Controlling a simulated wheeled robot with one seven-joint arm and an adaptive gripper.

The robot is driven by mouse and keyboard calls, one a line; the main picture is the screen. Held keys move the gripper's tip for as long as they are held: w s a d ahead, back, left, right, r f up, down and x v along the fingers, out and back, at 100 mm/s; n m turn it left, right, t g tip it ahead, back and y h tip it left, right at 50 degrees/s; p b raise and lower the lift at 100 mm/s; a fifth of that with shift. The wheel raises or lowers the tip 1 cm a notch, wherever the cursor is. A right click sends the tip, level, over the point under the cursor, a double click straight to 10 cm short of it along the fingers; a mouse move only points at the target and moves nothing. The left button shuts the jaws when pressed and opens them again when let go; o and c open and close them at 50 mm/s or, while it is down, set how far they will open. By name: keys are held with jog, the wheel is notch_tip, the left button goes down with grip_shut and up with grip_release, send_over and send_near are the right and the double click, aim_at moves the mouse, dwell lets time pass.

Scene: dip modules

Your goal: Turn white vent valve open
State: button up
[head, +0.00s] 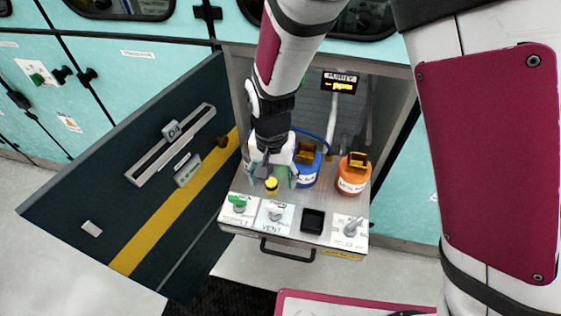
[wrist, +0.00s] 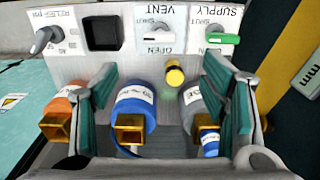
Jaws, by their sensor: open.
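The white vent valve (head: 276,213) sits on its white VENT plate, second from the left on the front panel in the head view. In the wrist view, which shows the panel upside down, its pale handle (wrist: 161,35) lies between the SHUT and OPEN markings; I cannot tell its exact setting. My gripper (head: 274,178) hangs over the drawer, behind the vent valve and apart from it. In the wrist view my gripper (wrist: 162,76) has its two green-padded fingers spread wide, with nothing held between them.
The green-handled supply valve (head: 238,203) is left of the vent valve. A black square recess (head: 313,221) and a grey knob (head: 352,227) are to its right. A yellow knob (head: 271,185), blue bottle (head: 306,166) and orange bottle (head: 353,178) stand close behind. An open dark door (head: 130,200) flanks the left.

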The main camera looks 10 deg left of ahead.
aim_at(275, 206)
notch_tip(275, 206, down, 13)
jog(key=shift+f, duration=0.2)
dwell(0.3)
jog(key=c, duration=1.1)
jog(key=shift+c, duration=0.2)
